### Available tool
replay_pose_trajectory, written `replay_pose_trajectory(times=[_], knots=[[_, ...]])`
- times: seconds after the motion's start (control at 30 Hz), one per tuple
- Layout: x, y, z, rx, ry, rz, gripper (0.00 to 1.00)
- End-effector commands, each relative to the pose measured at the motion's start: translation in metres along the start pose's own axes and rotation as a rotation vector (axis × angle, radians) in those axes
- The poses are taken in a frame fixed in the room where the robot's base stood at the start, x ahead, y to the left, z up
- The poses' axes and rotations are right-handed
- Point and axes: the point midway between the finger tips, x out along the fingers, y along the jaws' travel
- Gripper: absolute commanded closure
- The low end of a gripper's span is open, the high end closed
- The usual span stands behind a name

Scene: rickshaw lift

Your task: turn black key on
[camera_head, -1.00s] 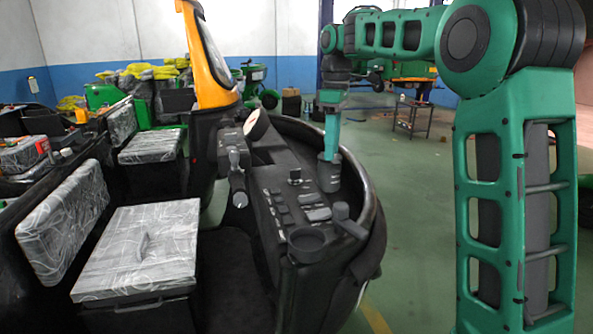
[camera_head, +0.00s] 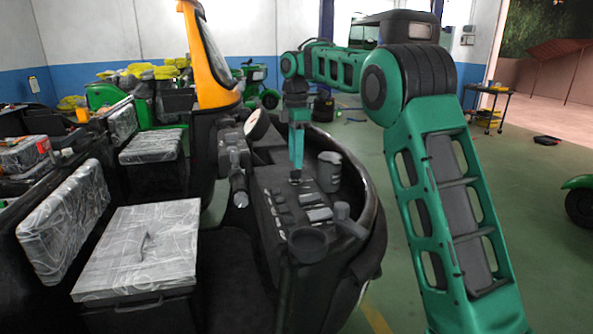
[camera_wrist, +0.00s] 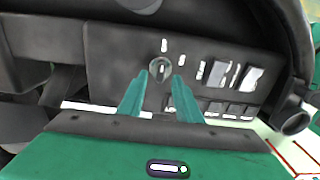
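The black key (camera_wrist: 161,70) sits in a round switch on the dark dashboard panel (camera_wrist: 115,50), seen at upper centre in the wrist view. My gripper (camera_wrist: 160,76) has its two teal fingers apart, one on each side of the key. I see a gap between each fingertip and the key, and cannot tell how deep the tips reach. In the head view my gripper (camera_head: 296,178) points down at the dashboard (camera_head: 265,215), and its tip hides the key there.
Rocker switches (camera_wrist: 220,74) lie right of the key. A grey cylindrical holder (camera_head: 329,172) stands right of my gripper, with a round cup (camera_head: 307,243) nearer. The handlebar grip (camera_head: 238,180) is to the left. The curved black front shell (camera_head: 372,225) borders the dashboard.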

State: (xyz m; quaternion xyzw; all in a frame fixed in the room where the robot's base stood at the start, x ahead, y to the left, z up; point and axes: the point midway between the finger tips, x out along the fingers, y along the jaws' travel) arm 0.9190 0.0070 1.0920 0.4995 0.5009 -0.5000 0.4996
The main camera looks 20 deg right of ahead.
Motion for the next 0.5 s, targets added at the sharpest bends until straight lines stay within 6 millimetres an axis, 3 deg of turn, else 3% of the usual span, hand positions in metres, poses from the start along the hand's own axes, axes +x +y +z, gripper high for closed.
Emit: replay_pose_trajectory(times=[0.2,0.5], knots=[[0.03,0.0,-0.001,0.0,0.0,-0.001,0.69],[0.043,0.0,0.001,0.003,0.0,0.001,0.69]])
